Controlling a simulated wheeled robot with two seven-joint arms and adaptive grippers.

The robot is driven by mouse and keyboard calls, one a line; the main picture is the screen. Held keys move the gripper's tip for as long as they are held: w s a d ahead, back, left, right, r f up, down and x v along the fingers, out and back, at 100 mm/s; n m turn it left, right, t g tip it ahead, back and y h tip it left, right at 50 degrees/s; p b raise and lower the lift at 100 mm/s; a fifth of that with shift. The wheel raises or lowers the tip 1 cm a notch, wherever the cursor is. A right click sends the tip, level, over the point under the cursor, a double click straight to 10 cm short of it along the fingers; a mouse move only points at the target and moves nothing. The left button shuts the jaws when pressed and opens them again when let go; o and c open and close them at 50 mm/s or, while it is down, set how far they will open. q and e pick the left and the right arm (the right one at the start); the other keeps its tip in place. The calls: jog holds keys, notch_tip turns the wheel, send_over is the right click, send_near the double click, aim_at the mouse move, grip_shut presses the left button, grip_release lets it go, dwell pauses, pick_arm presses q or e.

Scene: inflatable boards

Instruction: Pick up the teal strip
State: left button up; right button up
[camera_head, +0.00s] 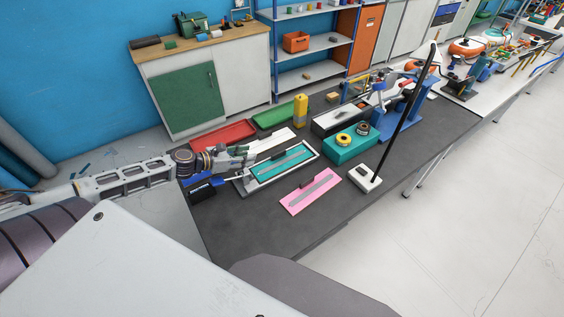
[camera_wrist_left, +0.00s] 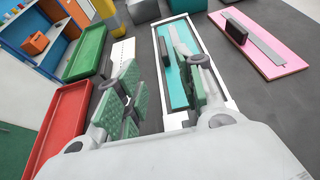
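The teal strip (camera_head: 290,167) lies in a white-rimmed tray (camera_head: 247,190) on the dark table, with a narrow grey bar and a dark block on it. The strip also shows in the left wrist view (camera_wrist_left: 177,90), partly hidden by a finger. My left gripper (camera_head: 250,156) is over the tray's left end in the head view. My right gripper is not in view.
A pink board (camera_head: 296,204) with a grey bar lies in front of the tray. A red tray (camera_head: 222,135), a green tray (camera_head: 270,117) and a yellow bottle (camera_head: 300,110) are behind. A teal box (camera_head: 345,152) and a lamp base (camera_head: 364,180) stand to the right. The front table area is clear.

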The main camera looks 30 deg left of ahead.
pick_arm(q)
send_near(278, 153)
jog(key=shift+w+d+f+b, duration=0.15)
jog(key=shift+w+d+b, duration=0.05)
jog(key=shift+w, duration=0.4)
jog(key=shift+w+d+f+b, duration=0.2)
jog(key=shift+w, duration=0.4)
jog(key=shift+w+d+f, duration=0.1)
jog(key=shift+w, duration=0.05)
dwell(0.6)
jog(key=shift+w+d+f, duration=0.1)
jog(key=shift+w+d, duration=0.05)
dwell(0.6)
jog(key=shift+p+x, duration=0.3)
jog(key=shift+x, duration=2.1)
jog(key=shift+d+f, duration=0.1)
jog(key=shift+f, duration=0.05)
grip_shut()
